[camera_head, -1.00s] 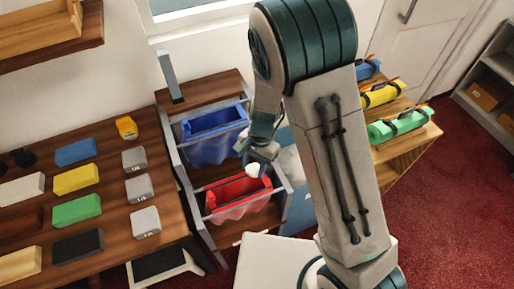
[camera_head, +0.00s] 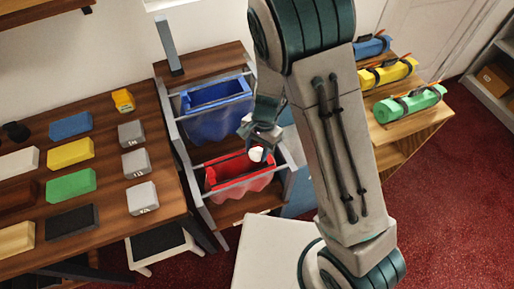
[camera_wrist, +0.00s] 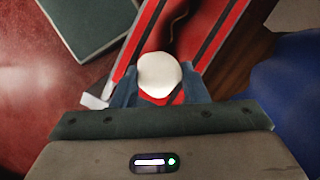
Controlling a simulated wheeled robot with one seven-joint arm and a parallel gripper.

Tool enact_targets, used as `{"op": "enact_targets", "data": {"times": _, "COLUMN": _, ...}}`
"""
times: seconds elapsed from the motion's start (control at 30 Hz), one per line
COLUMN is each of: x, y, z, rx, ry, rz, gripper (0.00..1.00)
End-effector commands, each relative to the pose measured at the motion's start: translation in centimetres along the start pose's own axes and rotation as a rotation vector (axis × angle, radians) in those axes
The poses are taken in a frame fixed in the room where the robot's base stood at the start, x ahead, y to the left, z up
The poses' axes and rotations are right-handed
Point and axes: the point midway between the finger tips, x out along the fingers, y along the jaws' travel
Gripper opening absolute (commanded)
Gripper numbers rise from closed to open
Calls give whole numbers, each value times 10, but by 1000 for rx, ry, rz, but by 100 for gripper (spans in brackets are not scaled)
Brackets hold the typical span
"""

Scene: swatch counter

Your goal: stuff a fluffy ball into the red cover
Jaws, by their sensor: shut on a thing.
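The red cover (camera_head: 226,179) hangs open in the lower part of a grey frame, its mouth facing up. In the wrist view the red cover's rim (camera_wrist: 148,25) runs diagonally beyond the ball. My gripper (camera_head: 259,148) is over the red cover's far right edge. It is shut on a white fluffy ball (camera_head: 256,154). In the wrist view the ball (camera_wrist: 159,75) sits between the two blue fingers, in front of the cover's opening. I cannot tell whether the ball is touching the cover.
A blue cover (camera_head: 218,108) hangs in the frame behind the red one. A wooden table (camera_head: 112,190) with coloured and grey blocks stands at left. A shelf with rolled bundles (camera_head: 410,104) is at right, and a white stool (camera_head: 160,248) stands low in front.

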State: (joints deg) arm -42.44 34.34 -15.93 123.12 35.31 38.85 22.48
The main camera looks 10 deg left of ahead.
Motion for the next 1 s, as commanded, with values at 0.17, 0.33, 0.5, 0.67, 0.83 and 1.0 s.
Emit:
{"op": "enact_targets", "data": {"times": 0.17, "x": -1, "y": 0, "z": 0, "rx": 0, "ry": 0, "rz": 0, "gripper": 33}}
{"op": "enact_targets", "data": {"times": 0.33, "x": -1, "y": 0, "z": 0, "rx": 0, "ry": 0, "rz": 0, "gripper": 33}}
{"op": "enact_targets", "data": {"times": 0.5, "x": 2, "y": 0, "z": 0, "rx": 0, "ry": 0, "rz": 0, "gripper": 33}}
{"op": "enact_targets", "data": {"times": 0.67, "x": 4, "y": 0, "z": 0, "rx": -1, "ry": 0, "rz": 0, "gripper": 33}}
{"op": "enact_targets", "data": {"times": 0.83, "x": 3, "y": 0, "z": 0, "rx": -1, "ry": 0, "rz": 0, "gripper": 46}}
{"op": "enact_targets", "data": {"times": 1.0, "x": 3, "y": 0, "z": 0, "rx": 0, "ry": 0, "rz": 0, "gripper": 65}}
